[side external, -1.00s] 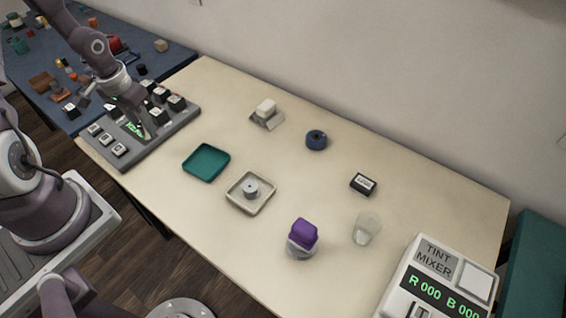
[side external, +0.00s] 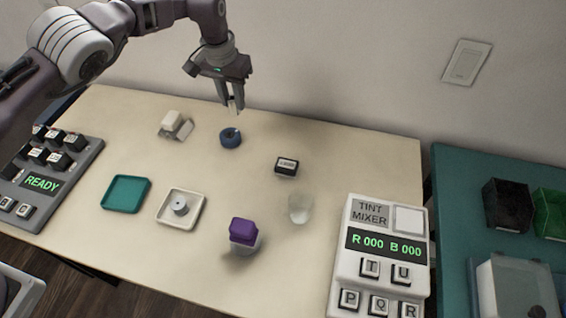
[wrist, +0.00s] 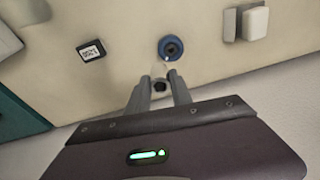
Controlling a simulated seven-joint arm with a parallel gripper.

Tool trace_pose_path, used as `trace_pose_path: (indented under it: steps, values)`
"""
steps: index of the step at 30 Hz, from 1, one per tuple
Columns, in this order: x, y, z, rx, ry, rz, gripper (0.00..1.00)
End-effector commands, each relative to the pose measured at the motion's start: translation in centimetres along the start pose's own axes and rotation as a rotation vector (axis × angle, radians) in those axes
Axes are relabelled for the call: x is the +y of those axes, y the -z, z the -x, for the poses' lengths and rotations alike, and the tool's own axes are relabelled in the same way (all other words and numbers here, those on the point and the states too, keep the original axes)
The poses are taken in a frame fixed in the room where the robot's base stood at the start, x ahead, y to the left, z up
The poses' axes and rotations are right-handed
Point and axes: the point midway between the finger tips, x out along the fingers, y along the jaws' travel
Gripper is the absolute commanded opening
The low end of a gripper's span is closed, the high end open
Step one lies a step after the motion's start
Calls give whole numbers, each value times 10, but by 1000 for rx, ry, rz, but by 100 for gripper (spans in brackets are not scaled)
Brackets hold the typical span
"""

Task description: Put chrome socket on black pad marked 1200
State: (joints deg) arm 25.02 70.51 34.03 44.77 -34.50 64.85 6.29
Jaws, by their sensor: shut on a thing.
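My gripper (side external: 235,106) is above the back part of the table, over the blue ring (side external: 231,138). Its jaws are shut on a small pale thing with a dark hexagonal end, which looks like the chrome socket (wrist: 160,85) between the fingertips in the wrist view. Much of it is hidden or too small to make out. A small black block with a white label, which looks like the black pad (side external: 286,168), lies to the right of the gripper. It also shows at upper left in the wrist view (wrist: 91,50). Its label is too small to read surely.
A white tray (side external: 161,215) holds a grey cylinder (side external: 180,204). A teal tray (side external: 126,193), a clear cup (side external: 301,209), a purple-topped jar (side external: 243,235) and a white block on a stand (side external: 173,122) stand apart. A tint mixer (side external: 383,255) is at right, a key panel (side external: 42,180) at left.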

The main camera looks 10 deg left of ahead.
Motion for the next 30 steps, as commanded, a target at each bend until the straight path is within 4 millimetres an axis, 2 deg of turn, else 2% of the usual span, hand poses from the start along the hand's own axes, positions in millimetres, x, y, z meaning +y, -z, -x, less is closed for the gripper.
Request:
trace_pose_path:
  steps: [1,3,6,9,12,18,23,27,30]
  values:
    - [33,-3,2,3,-4,-62,0]
    - [74,-10,6,2,-14,-139,0]
    - [117,-23,10,1,-25,-226,0]
    - [143,-33,13,1,-32,-281,0]
    - [155,-39,8,-2,-36,-305,0]
    - [156,-46,-37,-2,-36,-308,0]
    - [155,-48,-57,-1,-36,-309,0]
    - [155,-50,-82,0,-35,-309,0]
    - [156,-50,-86,2,-38,-308,0]
